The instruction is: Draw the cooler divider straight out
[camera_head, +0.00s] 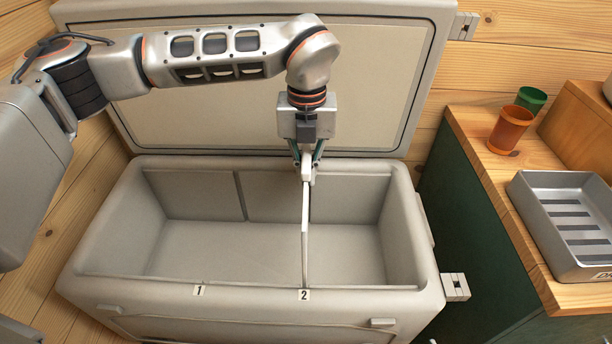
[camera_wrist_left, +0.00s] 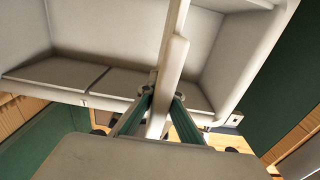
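The cooler (camera_head: 140,300) is a grey open box with its lid (camera_head: 250,120) raised at the back. The thin white divider (camera_head: 305,232) stands across the inside, seen nearly edge-on, in line with the label "2" (camera_head: 304,295) on the front rim. My left gripper (camera_head: 307,163) reaches down from above and is shut on the top of the divider near the back wall. In the left wrist view the gripper's fingers (camera_wrist_left: 161,97) close on both sides of the divider (camera_wrist_left: 174,55). Whether its lower edge touches the cooler floor is hard to tell. My right gripper is not in view.
The label "1" (camera_head: 199,291) marks an empty slot position further left. A wooden counter (camera_head: 485,185) on the right carries an orange cup (camera_head: 510,130), a green cup (camera_head: 531,98) and a grey tray (camera_head: 540,225). The cooler's compartments look empty. The raised lid stands close behind my arm.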

